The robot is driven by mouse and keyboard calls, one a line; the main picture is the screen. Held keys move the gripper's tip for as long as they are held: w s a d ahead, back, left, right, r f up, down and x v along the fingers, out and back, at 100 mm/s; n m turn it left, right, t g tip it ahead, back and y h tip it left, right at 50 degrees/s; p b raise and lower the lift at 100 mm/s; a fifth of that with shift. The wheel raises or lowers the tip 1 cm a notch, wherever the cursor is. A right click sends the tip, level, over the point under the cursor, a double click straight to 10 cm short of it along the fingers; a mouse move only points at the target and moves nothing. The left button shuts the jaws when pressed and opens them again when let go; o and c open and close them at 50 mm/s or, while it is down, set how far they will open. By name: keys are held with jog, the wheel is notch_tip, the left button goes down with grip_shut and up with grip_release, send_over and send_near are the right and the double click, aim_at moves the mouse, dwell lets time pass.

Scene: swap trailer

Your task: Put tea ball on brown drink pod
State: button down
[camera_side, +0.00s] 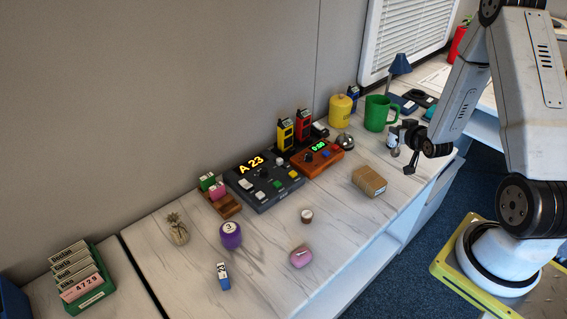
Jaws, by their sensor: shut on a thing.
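The brown drink pod (307,217) is a small brown cup with a pale top, standing upright on the white marbled counter near the middle. My gripper (402,155) is at the right, over the counter's right part near the green mug. It is shut on a small grey thing that looks like the tea ball (396,153), partly hidden by the fingers. The gripper is well to the right of and beyond the pod, apart from it.
A cardboard-brown box (369,181) lies between my gripper and the pod. A pink case (301,257), a purple ball (231,235) and a blue-white carton (222,276) stand near the pod. An orange timer (317,160) and a dark console (264,182) are behind. Counter around the pod is clear.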

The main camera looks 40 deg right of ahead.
jog(key=w+a+n+y, duration=0.2)
jog(key=a+n+y, duration=0.15)
jog(key=a, duration=0.75)
jog(key=w+a+r+n+t+y, duration=0.1)
jog(key=w+a+n+y, duration=0.2)
jog(key=a, duration=0.8)
jog(key=w+a+n+y, duration=0.25)
jog(key=a+y, duration=0.25)
jog(key=a, duration=0.6)
jog(key=shift+n+h, duration=0.25)
jog(key=shift+n, duration=0.05)
jog(key=shift+s+d+f, duration=0.15)
jog(key=shift+s+f, duration=0.1)
jog(key=shift+f, duration=0.85)
jog(key=shift+s+d+f, duration=0.1)
jog(key=shift+s+f, duration=0.1)
jog(key=shift+f, duration=0.85)
jog(key=shift+f, duration=1.75)
jog(key=shift+f, duration=0.1)
jog(key=c, duration=0.5)
grip_release()
jog(key=shift+c, duration=0.2)
